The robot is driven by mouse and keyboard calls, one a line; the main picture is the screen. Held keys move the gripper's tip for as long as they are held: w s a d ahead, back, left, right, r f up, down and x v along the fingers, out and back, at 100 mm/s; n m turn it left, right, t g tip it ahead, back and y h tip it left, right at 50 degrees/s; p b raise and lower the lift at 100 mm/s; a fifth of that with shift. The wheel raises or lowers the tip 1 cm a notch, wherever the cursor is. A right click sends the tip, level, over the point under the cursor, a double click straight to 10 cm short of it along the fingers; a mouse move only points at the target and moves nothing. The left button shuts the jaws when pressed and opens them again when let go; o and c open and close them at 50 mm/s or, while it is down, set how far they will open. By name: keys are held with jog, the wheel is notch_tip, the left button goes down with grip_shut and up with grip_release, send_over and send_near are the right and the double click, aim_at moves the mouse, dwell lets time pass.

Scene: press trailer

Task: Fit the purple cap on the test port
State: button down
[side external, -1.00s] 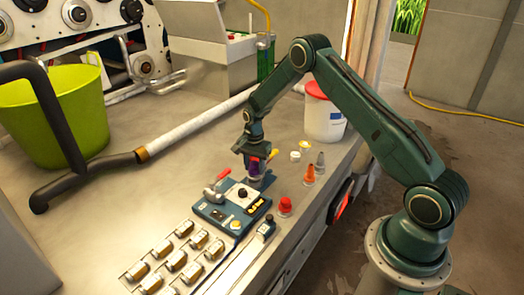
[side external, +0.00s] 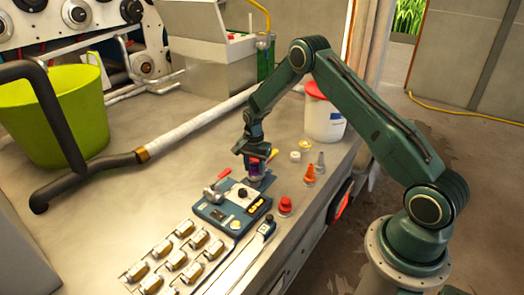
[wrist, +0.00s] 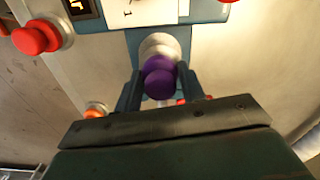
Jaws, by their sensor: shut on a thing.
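My gripper (side external: 254,160) is shut on the purple cap (side external: 254,170), low over the back end of the blue test device (side external: 216,214). In the wrist view the purple cap (wrist: 160,78) sits between my two fingers (wrist: 159,95). A round silver fitting (wrist: 160,43), apparently the test port, shows directly behind the cap and lines up with it. The cap covers part of this fitting. I cannot tell whether the two touch or how deep the cap sits.
Several brass fittings (side external: 176,260) lie in front. A white bucket (side external: 323,118) stands behind.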

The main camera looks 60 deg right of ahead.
jog(key=shift+f, duration=0.4)
jog(key=c, duration=1.1)
grip_release()
jog(key=shift+r, duration=0.15)
jog(key=shift+r, duration=5.35)
jog(key=shift+r, duration=0.1)
notch_tip(320, 180, up, 9)
send_over(254, 164)
